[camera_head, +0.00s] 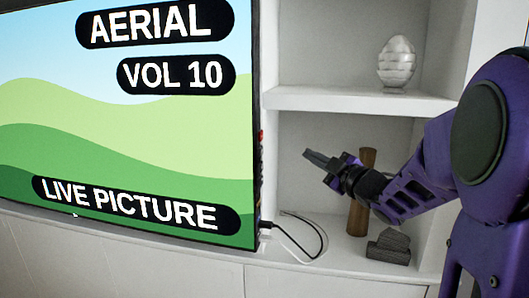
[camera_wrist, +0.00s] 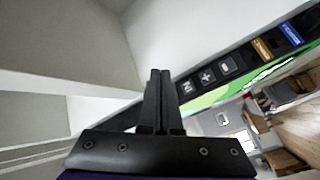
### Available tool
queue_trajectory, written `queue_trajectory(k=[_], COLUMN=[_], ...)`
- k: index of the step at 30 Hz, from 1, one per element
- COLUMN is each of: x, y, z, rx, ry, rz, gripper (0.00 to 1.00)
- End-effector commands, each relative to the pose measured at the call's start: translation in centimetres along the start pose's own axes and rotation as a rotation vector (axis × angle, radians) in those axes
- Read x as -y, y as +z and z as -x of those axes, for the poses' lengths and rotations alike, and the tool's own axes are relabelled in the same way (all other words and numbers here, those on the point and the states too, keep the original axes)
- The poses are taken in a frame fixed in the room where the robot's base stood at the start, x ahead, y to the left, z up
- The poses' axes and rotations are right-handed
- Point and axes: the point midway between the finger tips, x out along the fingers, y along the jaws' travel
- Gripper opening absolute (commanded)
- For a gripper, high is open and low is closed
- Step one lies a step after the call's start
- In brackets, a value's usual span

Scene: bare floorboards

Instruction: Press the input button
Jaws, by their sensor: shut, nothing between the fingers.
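A television (camera_head: 130,120) fills the left of the head view, its screen reading "AERIAL", "VOL 10" and "LIVE PICTURE". In the wrist view its dark side edge carries a button that looks marked M (camera_wrist: 187,88), a plus button (camera_wrist: 207,77), a minus button (camera_wrist: 227,68), an orange label (camera_wrist: 262,48) and a blue label (camera_wrist: 291,33). I cannot read which is the input button. My gripper (camera_head: 308,154) is shut and empty, to the right of the television's edge and apart from it in the head view. In the wrist view my fingertips (camera_wrist: 160,73) show just left of the M button.
White shelves (camera_head: 340,102) stand right of the television. A silver ornament (camera_head: 396,62) is on the upper shelf. A brown cylinder (camera_head: 358,215) and dark grey blocks (camera_head: 389,246) stand below, near my arm. A black cable (camera_head: 297,243) runs from the television's lower corner.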

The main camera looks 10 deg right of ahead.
Motion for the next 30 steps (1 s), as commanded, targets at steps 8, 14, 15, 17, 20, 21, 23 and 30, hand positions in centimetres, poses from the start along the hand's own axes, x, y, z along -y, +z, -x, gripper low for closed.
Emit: queue_trajectory(k=[8, 14, 15, 17, 20, 21, 23, 30], x=[0.7, 2.2, 2.5, 2.9, 3.7, 3.9, 4.1, 4.5], y=[-0.7, -2.1, -2.4, -2.8, -3.3, -3.5, -3.8, -4.4], z=[-0.9, -2.9, -3.3, -3.9, -4.7, -5.0, -5.4, -6.1], rx=[-0.001, -0.002, -0.002, -0.001, -0.001, -0.001, 0.000, 0.001], ry=[-0.001, -0.002, -0.002, -0.002, -0.002, -0.001, -0.001, 0.000], rz=[0.001, -0.001, 0.000, 0.000, 0.001, 0.001, 0.001, 0.001], gripper=[0.00, 0.00, 0.00, 0.00, 0.00, 0.00, 0.00, 0.00])
